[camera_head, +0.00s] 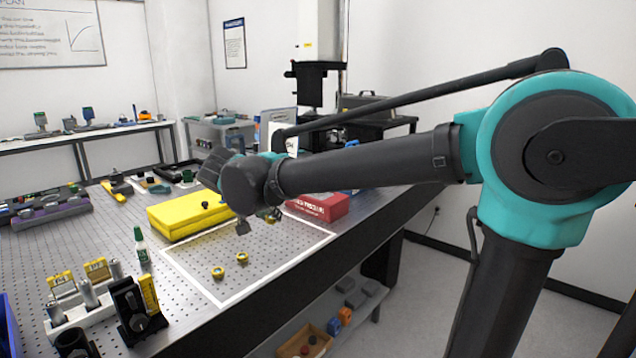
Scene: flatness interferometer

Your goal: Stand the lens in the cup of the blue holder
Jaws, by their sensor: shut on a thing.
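My gripper (258,217) hangs at the end of my arm, above the perforated table and near the back of the white-outlined area. It is shut on a small yellowish thing, which looks like the lens; my wrist and fingers hide most of it. Two small yellow-rimmed round pieces lie on the table below and left of the gripper, a nearer one (218,272) and a farther one (242,258). I cannot clearly make out the blue holder or its cup. A bit of blue shows behind the red box, partly covered by my arm.
A yellow case (180,219) lies left of my gripper and a red box (320,206) right of it. A green-capped bottle (141,248) stands left of the white outline (283,270). Optical mounts (138,312) crowd the front left. The outlined area is mostly clear.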

